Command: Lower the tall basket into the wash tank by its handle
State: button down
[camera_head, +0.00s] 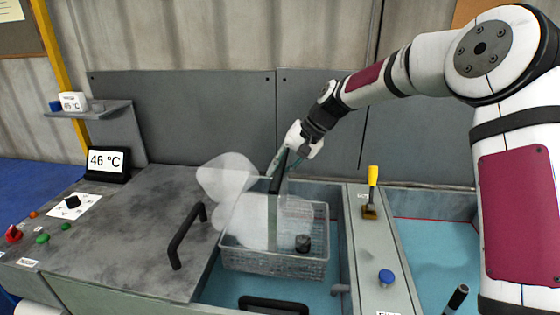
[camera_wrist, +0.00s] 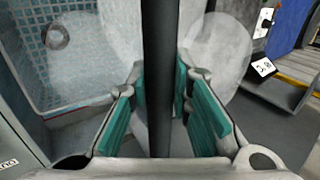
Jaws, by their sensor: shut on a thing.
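The tall basket (camera_head: 275,262) is a grey mesh box in the wash tank's opening, with the tank's blue water (camera_head: 225,285) around and below it. I cannot tell whether it rests on the bottom. A dark cylindrical part (camera_head: 303,243) is inside; a round part also shows in the wrist view (camera_wrist: 57,36). The basket's dark handle (camera_head: 277,185) rises to my gripper (camera_head: 288,160). In the wrist view the handle (camera_wrist: 160,80) runs between the teal finger pads of my gripper (camera_wrist: 160,110), which is shut on it. Whitish translucent steam hides part of the basket.
A hinged lid handle (camera_head: 187,236) stands left of the opening, and another black handle (camera_head: 273,305) is at the front. A second tank (camera_head: 430,240) lies beyond. A display (camera_head: 107,161) reads 46 °C.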

notch_tip(320, 180, down, 33)
jog(key=b, duration=0.5)
dwell(1.9)
jog(key=shift+f, duration=0.4)
dwell(0.4)
jog(key=c, duration=1.4)
grip_release()
jog(key=shift+o, duration=0.2)
